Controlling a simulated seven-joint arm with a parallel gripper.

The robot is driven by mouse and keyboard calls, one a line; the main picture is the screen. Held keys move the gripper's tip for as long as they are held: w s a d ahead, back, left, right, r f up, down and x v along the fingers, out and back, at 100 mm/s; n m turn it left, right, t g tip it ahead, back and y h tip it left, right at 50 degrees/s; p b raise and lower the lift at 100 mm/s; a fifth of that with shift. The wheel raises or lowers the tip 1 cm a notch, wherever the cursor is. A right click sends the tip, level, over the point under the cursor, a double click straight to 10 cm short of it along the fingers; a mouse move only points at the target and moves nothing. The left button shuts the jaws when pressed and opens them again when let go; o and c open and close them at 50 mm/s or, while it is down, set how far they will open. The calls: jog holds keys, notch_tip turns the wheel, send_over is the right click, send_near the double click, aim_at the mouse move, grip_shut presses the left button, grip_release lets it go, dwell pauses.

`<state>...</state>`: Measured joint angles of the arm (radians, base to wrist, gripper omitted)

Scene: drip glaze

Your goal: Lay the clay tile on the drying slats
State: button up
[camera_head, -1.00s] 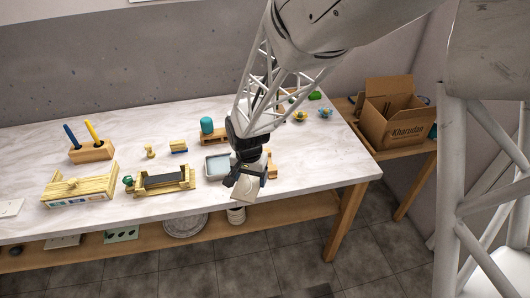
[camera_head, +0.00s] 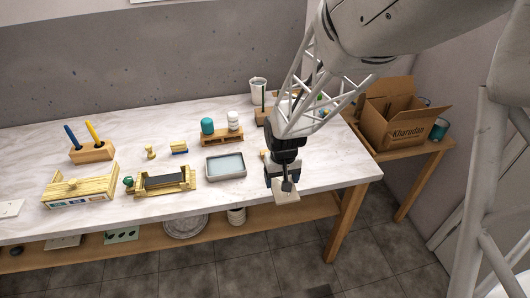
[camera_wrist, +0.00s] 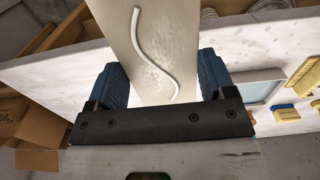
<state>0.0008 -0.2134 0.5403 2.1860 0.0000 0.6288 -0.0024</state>
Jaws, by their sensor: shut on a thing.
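The clay tile (camera_head: 287,196) is pale and flat. My gripper (camera_head: 286,185) is shut on it and holds it by one end near the front edge of the table. In the wrist view the tile (camera_wrist: 152,45) reaches away between the blue finger pads of my gripper (camera_wrist: 163,82), with a curved white line on its face. A small piece of wood (camera_head: 263,154) shows just behind my gripper, mostly hidden. I cannot tell whether it is part of the drying slats.
A grey tray of pale liquid (camera_head: 226,166) stands left of my gripper. Behind it is a wooden rack (camera_head: 222,139) with a teal and a white jar. A wooden stand with a dark roller (camera_head: 165,182) lies farther left. A cardboard box (camera_head: 395,122) sits on the right side table.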

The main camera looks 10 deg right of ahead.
jog(key=w, duration=0.5)
jog(key=w+f, duration=0.1)
jog(key=w, duration=1)
jog(key=shift+f, duration=0.25)
jog(key=shift+f, duration=1.75)
jog(key=shift+f, duration=0.1)
jog(key=o, duration=1)
